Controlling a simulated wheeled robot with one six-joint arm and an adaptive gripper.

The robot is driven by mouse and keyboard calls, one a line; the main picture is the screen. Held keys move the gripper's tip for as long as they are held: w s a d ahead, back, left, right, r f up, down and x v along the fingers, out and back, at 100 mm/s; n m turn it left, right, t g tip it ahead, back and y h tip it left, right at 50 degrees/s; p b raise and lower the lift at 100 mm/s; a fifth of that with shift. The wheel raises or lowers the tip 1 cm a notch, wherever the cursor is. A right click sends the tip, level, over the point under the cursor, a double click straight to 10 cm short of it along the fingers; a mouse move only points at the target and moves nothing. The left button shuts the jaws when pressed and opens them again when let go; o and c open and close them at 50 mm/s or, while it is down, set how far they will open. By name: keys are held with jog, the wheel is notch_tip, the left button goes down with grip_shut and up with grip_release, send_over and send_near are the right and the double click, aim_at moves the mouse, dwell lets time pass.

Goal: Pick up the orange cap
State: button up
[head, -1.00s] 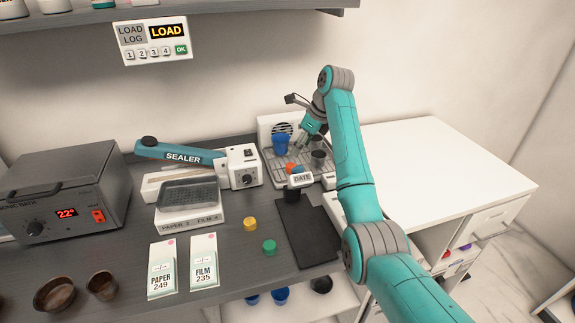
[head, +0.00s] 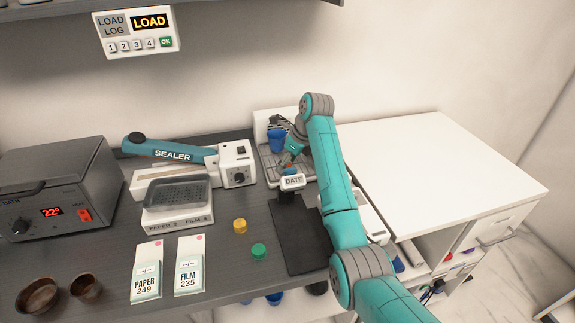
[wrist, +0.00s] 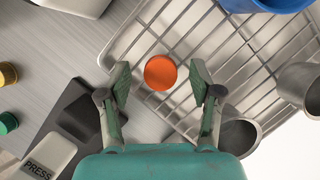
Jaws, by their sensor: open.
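The orange cap (wrist: 160,73) is a small round disc on the wire rack (wrist: 215,62), near the rack's edge, in the wrist view. My gripper (wrist: 160,80) is open, with one finger on each side of the cap and a gap to it on both sides. I cannot tell how far above the cap the fingertips are. In the head view my gripper (head: 290,160) is down over the rack's left part, and the arm hides much of the rack and nearly all of the cap.
A blue cup (head: 277,139) stands on the rack behind my gripper. Grey metal cups (wrist: 298,90) are to the right. Yellow (head: 240,226) and green (head: 258,251) caps lie on the counter. The white worktop (head: 440,165) is clear.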

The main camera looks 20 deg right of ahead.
jog(key=c, duration=1)
